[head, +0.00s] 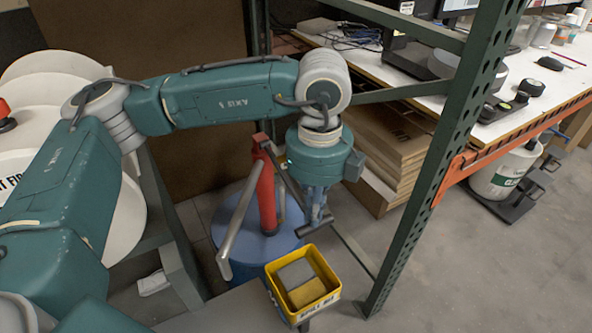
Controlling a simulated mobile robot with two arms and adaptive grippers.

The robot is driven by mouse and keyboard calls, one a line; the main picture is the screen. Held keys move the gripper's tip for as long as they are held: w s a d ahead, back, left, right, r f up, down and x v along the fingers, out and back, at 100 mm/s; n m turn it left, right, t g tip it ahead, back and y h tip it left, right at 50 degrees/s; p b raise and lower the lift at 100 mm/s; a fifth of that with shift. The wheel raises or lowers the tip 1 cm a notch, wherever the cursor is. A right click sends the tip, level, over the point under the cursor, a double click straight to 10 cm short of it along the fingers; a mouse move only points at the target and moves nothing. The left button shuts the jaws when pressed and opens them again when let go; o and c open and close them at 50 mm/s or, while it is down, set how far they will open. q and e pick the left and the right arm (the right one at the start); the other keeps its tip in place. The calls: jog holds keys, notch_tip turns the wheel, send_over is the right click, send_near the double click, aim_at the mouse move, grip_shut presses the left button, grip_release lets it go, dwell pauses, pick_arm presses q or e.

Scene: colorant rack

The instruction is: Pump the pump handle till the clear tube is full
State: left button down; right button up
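A red pump (265,195) stands upright on a blue drum (258,243). A thick grey pipe (238,228) slants down to the left from its top. A dark bar that looks like the pump handle (288,180) slants down to the right from the top. My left gripper (318,212) points down right of the pump, by a short dark crossbar (316,229) at the bar's lower end. I cannot tell whether its fingers are closed around it. I cannot make out the clear tube or its level. My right gripper is not in view.
A yellow bin (329,298) with grey and yellow blocks stands close in front of the drum. A green rack post (432,185) rises to the right. Stacked brown boards (398,150) lie behind. A white worktop (400,80) is at the back right. Grey floor is open at lower right.

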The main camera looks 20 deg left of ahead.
pick_arm(q)
jog(key=shift+s+d+f+b, duration=0.1)
jog(key=shift+d+f+b, duration=0.1)
jog(key=shift+f, duration=0.3)
jog(key=shift+d+f+b, duration=0.15)
jog(key=shift+f+b, duration=0.05)
jog(key=shift+f, duration=0.3)
jog(key=shift+r, duration=0.25)
jog(key=r+p, duration=0.1)
jog(key=r, duration=0.1)
jog(key=a+r+p, duration=0.1)
jog(key=r+p, duration=0.1)
notch_tip(320, 180, up, 11)
jog(key=p, duration=0.5)
jog(key=shift+d+f+p, duration=0.15)
jog(key=shift+p, duration=0.25)
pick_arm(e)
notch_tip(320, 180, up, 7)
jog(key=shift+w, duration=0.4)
pick_arm(q)
jog(key=shift+f, duration=0.1)
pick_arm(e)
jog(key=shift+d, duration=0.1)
